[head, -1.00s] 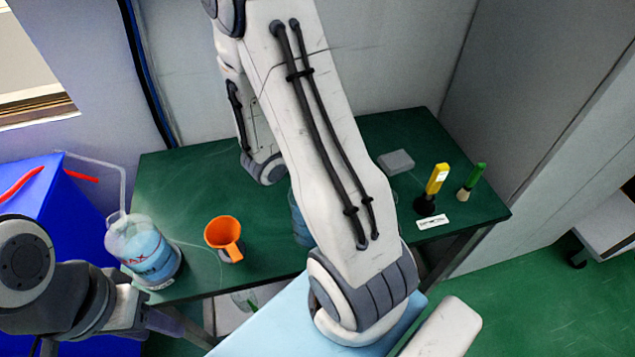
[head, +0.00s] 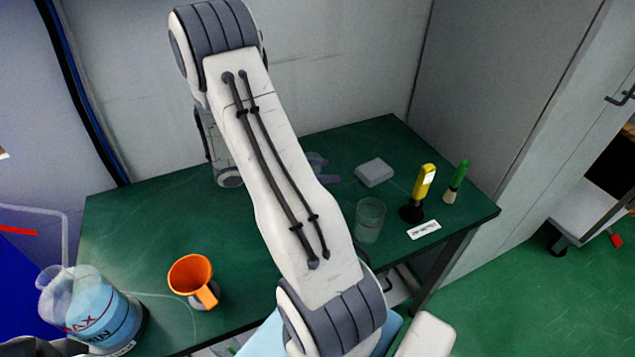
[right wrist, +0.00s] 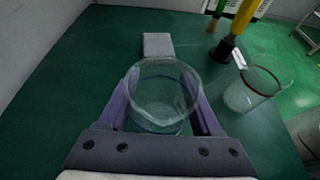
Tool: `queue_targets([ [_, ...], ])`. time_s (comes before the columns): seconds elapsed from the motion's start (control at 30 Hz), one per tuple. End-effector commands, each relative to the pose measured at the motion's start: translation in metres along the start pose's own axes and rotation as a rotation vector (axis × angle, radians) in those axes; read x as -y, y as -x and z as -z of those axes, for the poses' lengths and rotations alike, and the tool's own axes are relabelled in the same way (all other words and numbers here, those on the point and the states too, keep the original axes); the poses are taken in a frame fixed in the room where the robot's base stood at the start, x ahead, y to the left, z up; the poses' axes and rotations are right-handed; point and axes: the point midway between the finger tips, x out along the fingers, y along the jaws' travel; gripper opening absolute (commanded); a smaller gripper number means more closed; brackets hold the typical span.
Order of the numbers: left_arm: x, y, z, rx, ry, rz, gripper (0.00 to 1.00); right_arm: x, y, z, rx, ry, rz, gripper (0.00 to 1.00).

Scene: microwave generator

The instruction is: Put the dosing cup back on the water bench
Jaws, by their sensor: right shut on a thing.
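My right gripper (right wrist: 163,112) is shut on a clear, empty-looking cup, which I take as the dosing cup (right wrist: 165,92). The cup sits upright between the purple fingers. In the head view the right gripper (head: 320,168) shows just past my forearm, over the back middle of the green water bench (head: 130,225); the cup is hard to make out there. I cannot tell whether the cup touches the bench top. My left gripper is out of view.
A second clear cup (head: 369,221) stands near the front edge, right of my gripper. An orange funnel (head: 190,274) and a water jug (head: 95,315) are left.

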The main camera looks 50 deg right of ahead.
Motion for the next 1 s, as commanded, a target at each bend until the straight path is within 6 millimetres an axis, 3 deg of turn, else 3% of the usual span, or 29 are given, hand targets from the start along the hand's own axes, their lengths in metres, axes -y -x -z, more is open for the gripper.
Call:
queue_targets([
  [0.17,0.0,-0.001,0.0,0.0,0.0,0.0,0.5,-0.015,0.003,0.012,0.001,0.0,-0.001,0.04],
  [0.47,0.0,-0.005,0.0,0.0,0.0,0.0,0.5,-0.016,-0.012,0.047,0.001,0.002,0.0,0.04],
  [0.9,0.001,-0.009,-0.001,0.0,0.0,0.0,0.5,-0.016,-0.015,0.053,0.0,-0.001,0.0,0.04],
  [0.93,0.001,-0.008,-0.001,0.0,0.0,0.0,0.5,-0.016,-0.015,0.053,0.0,-0.001,0.0,0.73],
  [1.0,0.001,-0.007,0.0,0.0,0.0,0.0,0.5,-0.016,-0.015,0.052,0.0,-0.001,0.0,0.96],
])
